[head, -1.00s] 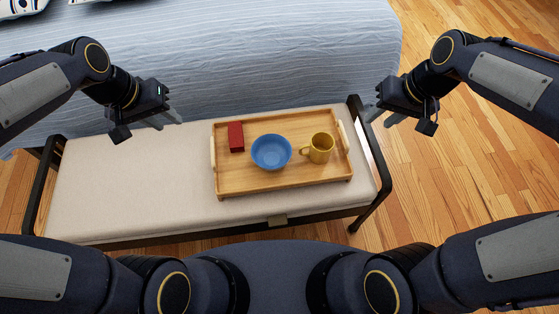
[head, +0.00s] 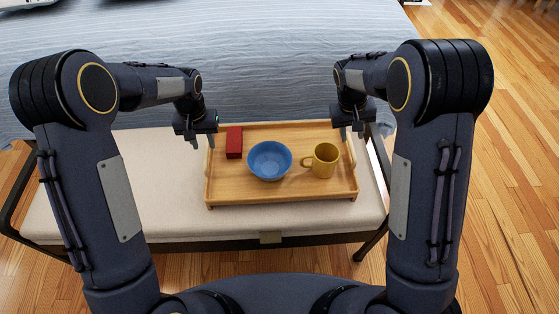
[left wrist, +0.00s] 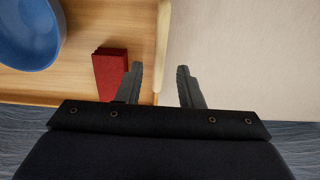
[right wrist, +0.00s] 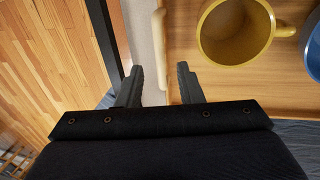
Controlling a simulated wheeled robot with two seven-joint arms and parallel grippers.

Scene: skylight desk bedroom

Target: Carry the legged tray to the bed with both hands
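The wooden legged tray (head: 232,187) rests on a beige cushioned bench. It holds a red block-like object (head: 234,142), a blue bowl (head: 269,160) and a yellow mug (head: 324,160). My left gripper (head: 203,141) is over the tray's left end. In the left wrist view, its open fingers (left wrist: 160,70) straddle the line of the pale handle edge (left wrist: 163,35). My right gripper (head: 351,132) is over the right end. In the right wrist view, its open fingers (right wrist: 160,70) lie either side of the handle (right wrist: 159,40). Contact with either handle cannot be told.
The bench (head: 165,190) has a dark metal frame and free cushion to the left of the tray. The bed (head: 270,60), with a blue-grey striped cover, stands directly behind the bench. Wooden floor (head: 510,190) is open on the right.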

